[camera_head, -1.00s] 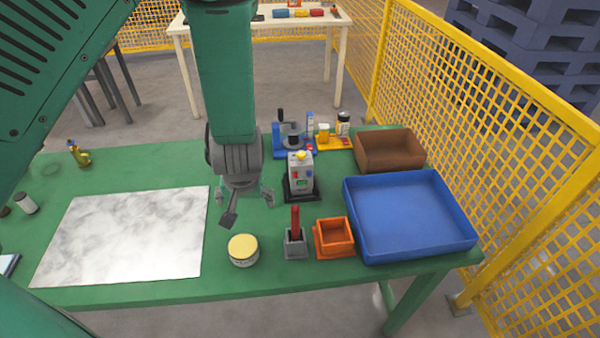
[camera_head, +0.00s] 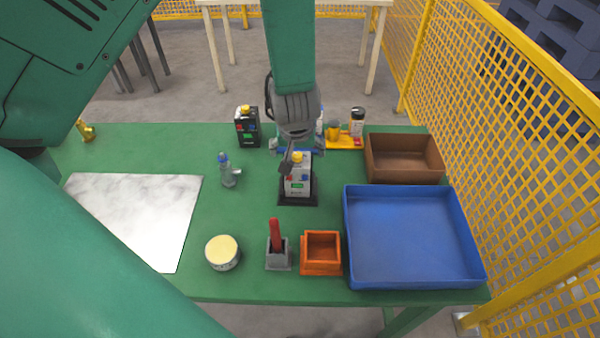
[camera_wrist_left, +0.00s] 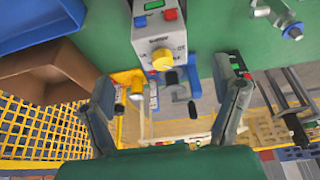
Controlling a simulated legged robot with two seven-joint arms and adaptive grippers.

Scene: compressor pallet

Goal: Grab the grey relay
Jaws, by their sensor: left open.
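The grey relay (camera_head: 298,184) stands upright on a black base on the green table. My right gripper is not in view.
In front are a cream-lidded tin (camera_head: 222,252), a grey holder (camera_head: 278,258) and an orange box (camera_head: 321,236). Blue (camera_head: 347,240) and brown (camera_head: 403,179) trays are right.

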